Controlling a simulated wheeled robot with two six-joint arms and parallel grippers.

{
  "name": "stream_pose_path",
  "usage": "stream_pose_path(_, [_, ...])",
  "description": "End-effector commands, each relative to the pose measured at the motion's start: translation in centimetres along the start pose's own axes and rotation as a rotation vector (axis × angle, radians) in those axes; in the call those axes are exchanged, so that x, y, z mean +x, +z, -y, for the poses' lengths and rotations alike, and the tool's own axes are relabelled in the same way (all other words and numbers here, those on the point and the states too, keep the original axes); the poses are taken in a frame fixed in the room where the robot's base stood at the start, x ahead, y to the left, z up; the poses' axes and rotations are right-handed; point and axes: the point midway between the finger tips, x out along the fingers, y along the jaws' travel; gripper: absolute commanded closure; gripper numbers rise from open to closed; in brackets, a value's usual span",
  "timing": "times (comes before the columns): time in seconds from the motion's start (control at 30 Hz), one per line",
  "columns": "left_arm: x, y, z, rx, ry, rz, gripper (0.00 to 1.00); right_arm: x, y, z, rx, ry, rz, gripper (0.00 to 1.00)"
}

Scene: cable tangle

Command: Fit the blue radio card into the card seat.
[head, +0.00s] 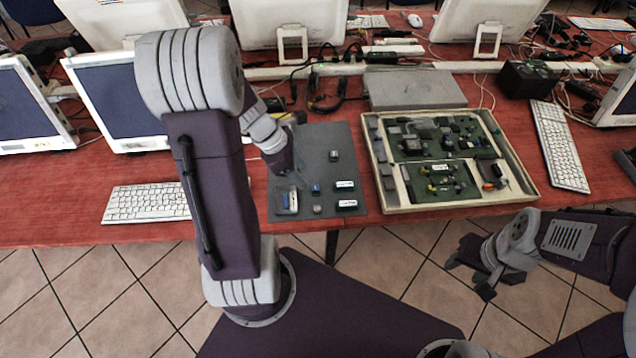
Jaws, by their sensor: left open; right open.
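A small blue piece (316,188), which looks like the blue radio card, lies on the dark grey mat (343,142). My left gripper (296,181) is open and points down over the mat, just left of the blue piece. Its fingers are small and partly hidden by my arm, and I see nothing held. The green circuit boards (440,139) sit in a beige tray (398,209) right of the mat. I cannot tell which spot on them is the card seat. My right gripper (468,271) is open and empty, below the table's front edge.
A grey metal box (414,88) stands behind the tray. Keyboards (146,203) and monitors flank the area; cables lie behind.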

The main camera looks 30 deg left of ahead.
Motion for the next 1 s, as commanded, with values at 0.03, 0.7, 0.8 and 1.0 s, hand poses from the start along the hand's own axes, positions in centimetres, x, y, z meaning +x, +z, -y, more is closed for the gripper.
stream_pose_path(0.03, [1.3, -0.2, 0.1, 0.002, -0.004, -0.001, 0.53, 0.8, 0.1, 0.0, 0.000, 0.000, 0.000, 0.52])
stream_pose_path(0.7, [7.8, -0.1, -0.1, 0.003, -0.001, -0.001, 0.53, 3.5, 0.3, -0.1, 0.000, 0.000, 0.000, 0.52])
stream_pose_path(0.8, [7.8, -0.1, -0.1, 0.003, -0.001, -0.001, 0.55, 3.4, 0.3, -0.1, 0.000, 0.000, 0.000, 0.52])
stream_pose_path(1.0, [7.8, -0.1, -0.1, 0.003, -0.001, -0.001, 1.00, 3.4, 0.3, -0.1, 0.000, 0.000, 0.000, 0.52])
